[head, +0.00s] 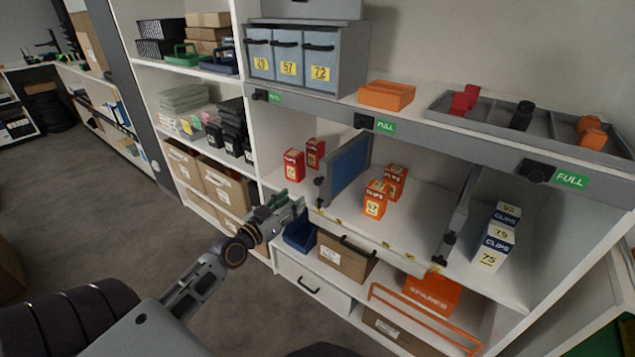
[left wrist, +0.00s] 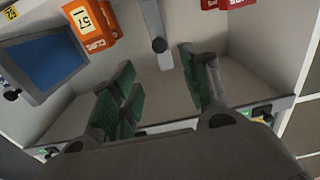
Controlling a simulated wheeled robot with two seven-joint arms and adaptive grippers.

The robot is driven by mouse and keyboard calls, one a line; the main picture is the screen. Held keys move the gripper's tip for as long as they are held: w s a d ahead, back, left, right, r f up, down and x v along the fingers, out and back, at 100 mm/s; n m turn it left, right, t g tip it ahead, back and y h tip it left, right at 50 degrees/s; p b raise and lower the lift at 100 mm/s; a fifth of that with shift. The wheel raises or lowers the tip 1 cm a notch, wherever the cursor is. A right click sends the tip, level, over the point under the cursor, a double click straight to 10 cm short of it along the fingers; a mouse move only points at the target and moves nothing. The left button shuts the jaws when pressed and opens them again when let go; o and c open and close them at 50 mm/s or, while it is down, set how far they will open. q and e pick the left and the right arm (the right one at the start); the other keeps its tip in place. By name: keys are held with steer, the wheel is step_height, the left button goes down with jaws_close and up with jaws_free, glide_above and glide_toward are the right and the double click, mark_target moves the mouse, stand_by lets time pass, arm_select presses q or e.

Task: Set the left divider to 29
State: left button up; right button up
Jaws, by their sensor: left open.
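The left divider (head: 348,163) is an upright blue-faced panel on the middle shelf, with a black knob at its front lower edge. In the left wrist view, which is upside down, it appears edge-on as a grey upright (left wrist: 152,20) with a black knob. My left gripper (head: 297,204) is in front of the shelf, just left of and below the knob. Its green-padded fingers (left wrist: 165,88) are open and empty, apart from the divider, with the knob in line with the gap between them. Yellow scale marks (head: 386,244) run along the shelf's front edge; I cannot read their numbers. My right gripper is not in view.
Orange clip boxes (head: 376,199) stand right of the left divider, and red boxes (head: 294,165) left of it. The right divider (head: 458,215) is farther right, with blue-white clip boxes (head: 495,246) beyond it. Bins and cartons (head: 343,260) fill the shelf below.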

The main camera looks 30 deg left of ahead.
mark_target(316, 182)
arm_select(q)
steer(key=shift+w, duration=0.2)
steer(key=shift+w+d, duration=0.2)
steer(key=shift+w, duration=2)
steer(key=shift+w+d, duration=0.15)
steer(key=shift+w, duration=2.1)
steer(key=shift+w+d, duration=0.2)
steer(key=shift+w, duration=2)
jaws_close()
